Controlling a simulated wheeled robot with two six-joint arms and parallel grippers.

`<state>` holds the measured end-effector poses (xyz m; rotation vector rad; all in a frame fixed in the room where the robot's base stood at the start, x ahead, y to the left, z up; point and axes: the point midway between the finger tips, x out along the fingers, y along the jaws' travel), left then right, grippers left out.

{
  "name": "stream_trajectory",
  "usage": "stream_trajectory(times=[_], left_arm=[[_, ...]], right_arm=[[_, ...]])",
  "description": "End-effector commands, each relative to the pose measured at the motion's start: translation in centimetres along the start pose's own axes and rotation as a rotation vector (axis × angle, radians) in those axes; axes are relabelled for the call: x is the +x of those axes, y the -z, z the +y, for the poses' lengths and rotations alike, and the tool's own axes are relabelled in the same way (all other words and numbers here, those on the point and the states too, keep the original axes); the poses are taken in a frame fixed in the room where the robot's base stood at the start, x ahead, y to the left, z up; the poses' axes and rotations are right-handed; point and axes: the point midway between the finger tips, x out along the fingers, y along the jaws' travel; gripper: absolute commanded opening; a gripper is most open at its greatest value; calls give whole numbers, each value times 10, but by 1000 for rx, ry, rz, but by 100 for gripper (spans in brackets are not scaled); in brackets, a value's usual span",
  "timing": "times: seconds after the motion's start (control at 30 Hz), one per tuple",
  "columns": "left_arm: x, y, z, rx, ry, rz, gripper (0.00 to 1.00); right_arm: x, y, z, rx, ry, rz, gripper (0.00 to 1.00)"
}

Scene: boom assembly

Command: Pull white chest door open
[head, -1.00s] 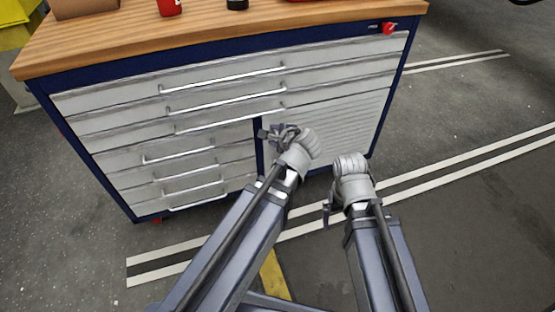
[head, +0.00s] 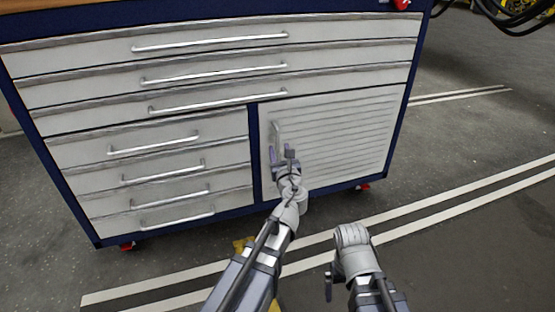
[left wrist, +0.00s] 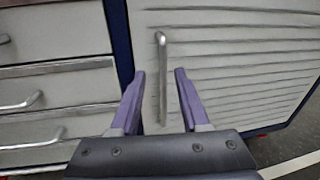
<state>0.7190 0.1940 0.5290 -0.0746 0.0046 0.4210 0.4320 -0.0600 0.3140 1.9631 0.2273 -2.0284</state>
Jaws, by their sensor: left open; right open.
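The white chest door (head: 338,140) is a ribbed panel at the lower right of the chest and looks closed. Its vertical metal handle (head: 276,138) is on the door's left side. In the left wrist view the handle (left wrist: 162,80) stands between the two purple fingers of my left gripper (left wrist: 160,75), which are apart and not closed on it. My left gripper (head: 284,160) is in front of the door, just below the handle's top. My right gripper (head: 330,285) is open, empty and low, away from the chest.
Drawers with long bar handles (head: 210,72) fill the top and left of the white and blue chest. It stands on red-trimmed casters (head: 362,187). The floor (head: 440,150) to the right is free, with white painted lines.

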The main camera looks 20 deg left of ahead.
Motion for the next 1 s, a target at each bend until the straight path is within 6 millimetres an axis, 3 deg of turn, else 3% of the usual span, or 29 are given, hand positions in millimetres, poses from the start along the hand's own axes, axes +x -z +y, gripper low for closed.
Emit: stream_trajectory(times=[0.03, 0.1, 0.47, 1.0], left_arm=[[2, 11, -1, 26, 9, -7, 46], [2, 13, -2, 52, 17, -14, 46], [8, 12, -4, 74, 24, -20, 46], [77, 12, -6, 72, 24, -19, 46]], right_arm=[[13, 1, -1, 0, 0, 0, 100], [16, 1, -2, 0, 0, 0, 100], [17, 1, -2, 0, 0, 0, 100], [17, 1, -2, 0, 0, 0, 100]])
